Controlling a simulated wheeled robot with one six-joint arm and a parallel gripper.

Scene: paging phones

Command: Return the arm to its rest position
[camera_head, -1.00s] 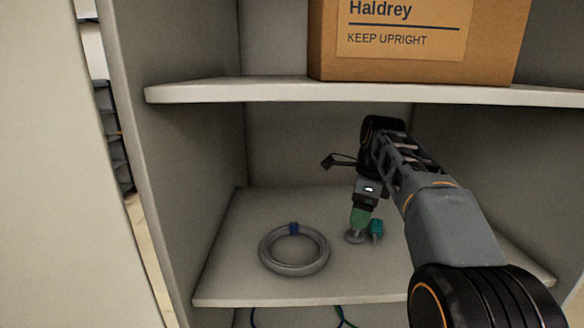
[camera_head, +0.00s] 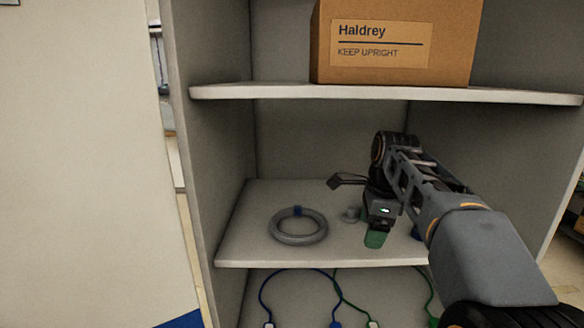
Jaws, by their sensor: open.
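My arm reaches in from the lower right to the middle shelf of a grey cabinet. My gripper (camera_head: 376,239), with green fingertips, points down near the front edge of the middle shelf (camera_head: 235,252). It is open, with nothing seen in it; the gap between its fingers is hard to make out from this angle.
A grey coiled cable (camera_head: 298,238) with a blue tie lies left on the middle shelf. A cardboard box (camera_head: 400,60) labelled Haldrey stands on the upper shelf (camera_head: 250,93), above my arm. Blue and green cables (camera_head: 265,297) lie on the lower shelf. Cabinet walls close in both sides.

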